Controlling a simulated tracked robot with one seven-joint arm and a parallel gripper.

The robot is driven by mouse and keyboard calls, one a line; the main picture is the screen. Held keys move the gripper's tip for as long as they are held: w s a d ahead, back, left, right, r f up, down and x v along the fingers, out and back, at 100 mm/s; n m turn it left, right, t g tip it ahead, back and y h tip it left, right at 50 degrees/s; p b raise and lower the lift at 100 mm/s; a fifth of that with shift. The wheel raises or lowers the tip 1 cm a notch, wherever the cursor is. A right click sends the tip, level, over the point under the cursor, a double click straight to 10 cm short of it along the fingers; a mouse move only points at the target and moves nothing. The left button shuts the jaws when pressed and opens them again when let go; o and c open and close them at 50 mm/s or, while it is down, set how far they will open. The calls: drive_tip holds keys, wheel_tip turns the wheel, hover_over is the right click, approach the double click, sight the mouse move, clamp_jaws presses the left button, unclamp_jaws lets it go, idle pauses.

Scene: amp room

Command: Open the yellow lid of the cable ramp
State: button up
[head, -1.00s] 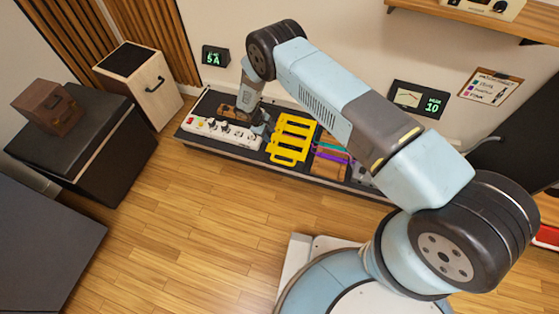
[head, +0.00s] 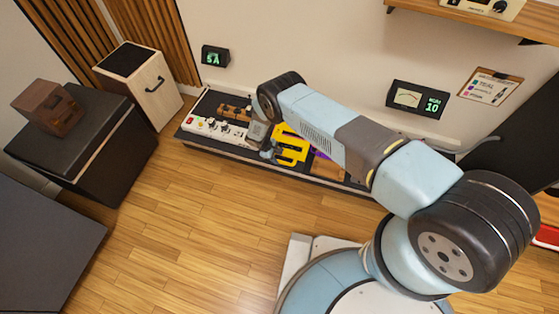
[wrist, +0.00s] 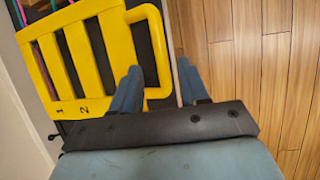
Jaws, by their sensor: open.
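The yellow lid (wrist: 88,48) is slotted and bears the numbers 1 and 2. It lies flat, and its looped yellow handle (wrist: 158,42) sticks out towards the wood floor. In the head view the lid (head: 291,146) is partly hidden by my arm. My gripper (wrist: 159,67) is open. In the wrist view the handle's outer bar shows between its two blue fingers; whether they are level with the bar in height I cannot tell. In the head view my gripper (head: 268,154) is at the lid's left front.
A white control strip (head: 213,129) and a brown item (head: 234,112) are left of the lid on the low dark platform (head: 222,145). Coloured cables (wrist: 21,12) show beside the lid. A wall is close behind; the wood floor (head: 190,210) in front is clear.

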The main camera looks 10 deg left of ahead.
sight(281, 162)
drive_tip(key=shift+x, duration=2.3)
drive_tip(key=shift+c, duration=0.4)
clamp_jaws()
